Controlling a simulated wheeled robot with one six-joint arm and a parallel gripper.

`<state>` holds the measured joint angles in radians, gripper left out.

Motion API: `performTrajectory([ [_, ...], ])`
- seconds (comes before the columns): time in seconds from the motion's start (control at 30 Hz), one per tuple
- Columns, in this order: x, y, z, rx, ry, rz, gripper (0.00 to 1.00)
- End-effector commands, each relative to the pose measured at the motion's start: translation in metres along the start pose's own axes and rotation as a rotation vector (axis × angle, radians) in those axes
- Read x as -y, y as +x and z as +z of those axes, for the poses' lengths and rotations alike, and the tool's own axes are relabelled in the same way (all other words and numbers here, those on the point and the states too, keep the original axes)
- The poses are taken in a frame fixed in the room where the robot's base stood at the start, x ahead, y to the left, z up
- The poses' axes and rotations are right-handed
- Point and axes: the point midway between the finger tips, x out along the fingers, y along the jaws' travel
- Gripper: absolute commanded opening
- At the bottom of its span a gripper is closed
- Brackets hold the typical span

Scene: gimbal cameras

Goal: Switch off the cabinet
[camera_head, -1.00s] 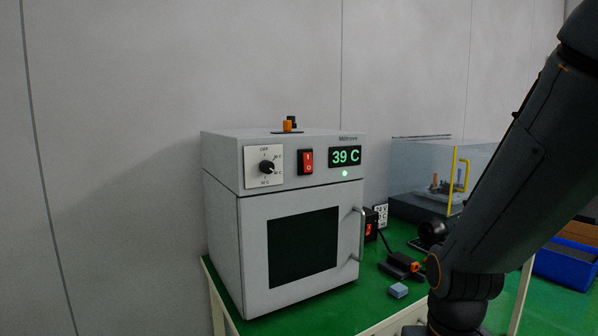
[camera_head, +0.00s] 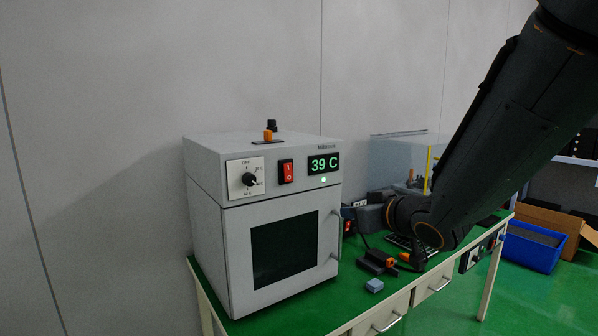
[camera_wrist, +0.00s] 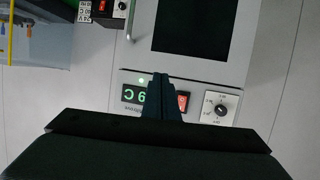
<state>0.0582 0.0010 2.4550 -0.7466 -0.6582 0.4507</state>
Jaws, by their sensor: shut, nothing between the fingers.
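The grey cabinet (camera_head: 212,250) stands on a green bench, its dark-windowed door shut. Its top panel has a dial (camera_head: 248,180), a red rocker switch (camera_head: 286,171) marked I and 0, and a display (camera_head: 324,164) reading 39 C with a lit green lamp. In the wrist view the panel appears upside down, with the switch (camera_wrist: 182,101) partly behind my gripper, the dial (camera_wrist: 221,109) and the display (camera_wrist: 131,94). My gripper (camera_wrist: 160,76) is shut and empty, its tips in front of the panel between display and switch; contact is not visible. The head view does not clearly show the fingers.
A small blue block (camera_head: 374,286) and a dark device with an orange part (camera_head: 378,262) lie right of the cabinet. A clear-sided box (camera_head: 392,160) stands behind. A blue bin (camera_head: 533,246) is on the floor at right.

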Motion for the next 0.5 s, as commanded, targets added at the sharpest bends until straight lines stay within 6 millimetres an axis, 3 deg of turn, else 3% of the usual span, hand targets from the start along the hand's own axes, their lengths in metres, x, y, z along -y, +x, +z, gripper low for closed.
performTrajectory([
  [0.03,0.01,-0.005,-0.022,-0.053,-0.01,-0.047,0.0],
  [0.1,0.024,-0.009,-0.041,-0.11,-0.018,-0.107,0.0],
  [0.2,0.036,-0.014,-0.057,-0.158,-0.024,-0.164,0.0],
  [0.5,0.043,-0.015,-0.062,-0.18,-0.026,-0.191,0.0],
])
